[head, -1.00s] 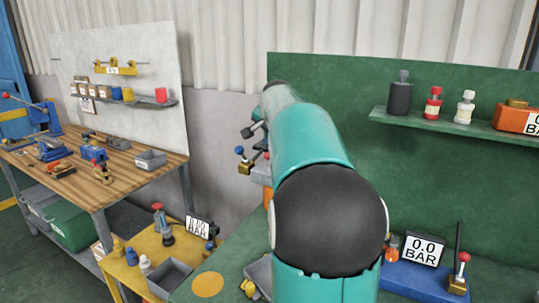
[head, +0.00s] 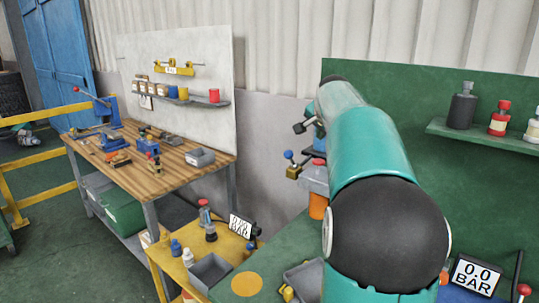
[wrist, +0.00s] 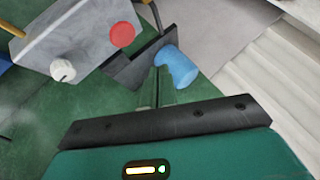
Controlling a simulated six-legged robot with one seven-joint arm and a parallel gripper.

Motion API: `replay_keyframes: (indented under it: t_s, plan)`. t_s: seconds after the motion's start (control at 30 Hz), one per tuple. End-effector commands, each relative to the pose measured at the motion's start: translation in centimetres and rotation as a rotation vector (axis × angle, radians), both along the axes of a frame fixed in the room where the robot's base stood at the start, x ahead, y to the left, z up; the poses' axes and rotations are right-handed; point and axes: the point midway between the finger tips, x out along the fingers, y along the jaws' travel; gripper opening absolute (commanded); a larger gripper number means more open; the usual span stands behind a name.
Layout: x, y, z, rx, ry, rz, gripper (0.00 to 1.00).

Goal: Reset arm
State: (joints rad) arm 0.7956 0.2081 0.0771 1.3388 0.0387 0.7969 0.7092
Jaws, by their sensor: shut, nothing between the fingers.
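My gripper (wrist: 156,88) shows in the wrist view with its two thin fingers together and nothing between them. A dark plate (wrist: 128,70) and a blue cylinder (wrist: 180,67) appear right by the fingertips; I cannot tell whether they touch. A grey box (wrist: 75,38) with a white knob (wrist: 62,69) and a red button (wrist: 122,35) is at the upper left of that view. In the head view my teal arm reaches away over the green bench (head: 275,265), and my gripper is hidden behind it.
A wooden workbench (head: 125,170) with tools stands at the left. A yellow table (head: 225,247) holds a grey bin (head: 210,271) and a gauge display (head: 241,227). An orange container (head: 317,203) stands beside my arm. A blue gauge unit (head: 455,293) is at the lower right.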

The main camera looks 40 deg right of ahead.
Motion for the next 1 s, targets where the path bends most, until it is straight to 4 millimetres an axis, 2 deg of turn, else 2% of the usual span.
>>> replay_keyframes:
  t_s: [0.2, 0.27, 0.33, 0.37, 0.47, 0.5, 0.6, 0.67, 0.8, 1.0]
  plan:
    - [0.0, 0.3, 0.0, -0.001, 0.002, 0.005, 0.00]
    - [0.1, 1.2, 0.1, -0.005, 0.009, 0.022, 0.00]
    - [0.2, 3.5, 0.1, -0.017, 0.028, 0.066, 0.00]
    - [0.2, 4.9, 0.0, -0.022, 0.042, 0.092, 0.00]
    - [-0.3, 10.8, -0.4, -0.053, 0.095, 0.211, 0.00]
    - [-0.7, 13.4, -0.8, -0.067, 0.120, 0.267, 0.00]
    - [-2.6, 19.7, -2.0, -0.106, 0.181, 0.409, 0.00]
    - [-4.0, 23.1, -2.9, -0.130, 0.214, 0.492, 0.00]
    - [-8.1, 30.3, -5.6, -0.189, 0.287, 0.691, 0.00]
    - [-15.3, 38.3, -10.9, -0.278, 0.376, 0.979, 0.00]
